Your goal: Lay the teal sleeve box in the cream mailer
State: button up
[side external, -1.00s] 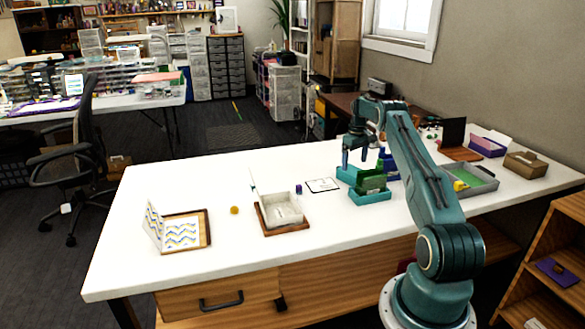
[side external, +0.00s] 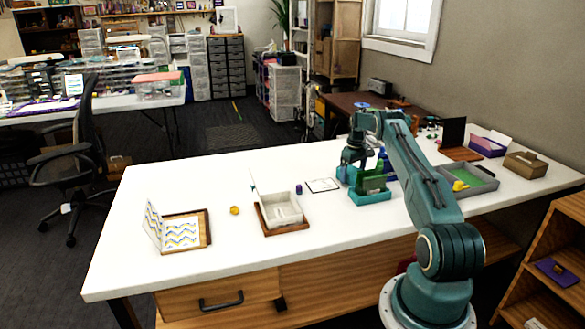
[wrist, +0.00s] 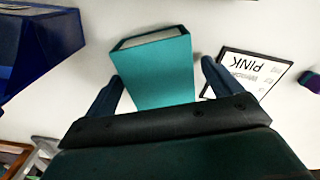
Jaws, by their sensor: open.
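The teal sleeve box (wrist: 152,75) stands between the open fingers of my gripper (wrist: 162,73) in the wrist view, with a pale strip along its far top edge. A gap shows beside the right finger; contact at the left is unclear. In the side view my gripper (side external: 352,163) is low over the box (side external: 343,175), which is partly hidden by the fingers and a green box. The cream mailer (side external: 284,213) sits open on a wooden board left of my gripper, its pale lid (side external: 262,182) raised at the back.
A green box (side external: 372,184) in a teal holder (side external: 370,198) and a navy box (wrist: 35,45) stand close by. A PINK card (wrist: 245,72) lies beside the teal box. A small purple item (side external: 299,188) is near the mailer. A patterned open box (side external: 181,232) stands farther left.

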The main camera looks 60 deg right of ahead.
aim_at(353, 170)
dwell(0.3)
jog(key=c, duration=1.2)
jog(key=shift+r, duration=0.1)
notch_tip(353, 170, up, 20)
dwell(0.8)
jog(key=shift+w, duration=0.1)
